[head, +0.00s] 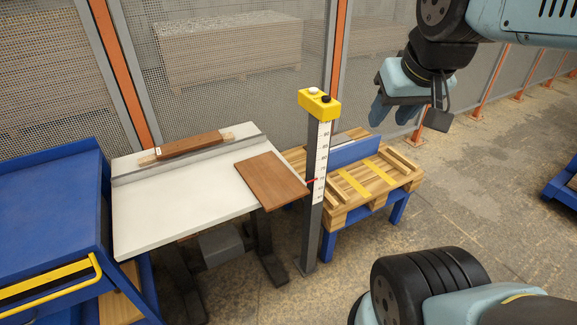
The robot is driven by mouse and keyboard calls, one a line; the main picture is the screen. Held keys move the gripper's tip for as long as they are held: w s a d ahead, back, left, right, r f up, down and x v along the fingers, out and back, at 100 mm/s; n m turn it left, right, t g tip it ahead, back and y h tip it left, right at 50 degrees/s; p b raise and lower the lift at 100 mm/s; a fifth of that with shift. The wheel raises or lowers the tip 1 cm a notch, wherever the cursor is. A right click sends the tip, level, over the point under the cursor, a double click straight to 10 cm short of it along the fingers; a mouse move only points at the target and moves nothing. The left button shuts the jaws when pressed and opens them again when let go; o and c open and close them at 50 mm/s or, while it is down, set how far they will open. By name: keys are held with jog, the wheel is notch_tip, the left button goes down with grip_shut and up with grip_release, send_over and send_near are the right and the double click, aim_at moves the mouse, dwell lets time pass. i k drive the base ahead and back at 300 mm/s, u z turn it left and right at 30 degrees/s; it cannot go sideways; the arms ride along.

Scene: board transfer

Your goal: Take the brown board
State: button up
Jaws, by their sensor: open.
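The brown board (271,181) is a flat rectangular panel. It lies at the right end of the white table (170,215), with its right part reaching past the table's edge toward a post. My gripper (408,122) is at the upper right, pointing down, open and empty. It is well to the right of the board and apart from it, in front of the mesh fence.
A post with a yellow top (319,103) and a scale stands just right of the board. Beyond it is a wooden pallet (408,178) on a blue stand. A brown wood block (190,146) lies at the table's back. A blue cart (48,205) stands left.

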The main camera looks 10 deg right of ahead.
aim_at(273, 185)
jog(key=u, duration=0.35)
jog(key=i, duration=0.15)
jog(key=z, duration=2.35)
jog(key=k, duration=0.2)
jog(key=u, duration=1.2)
jog(key=k, duration=0.45)
jog(key=z, duration=0.15)
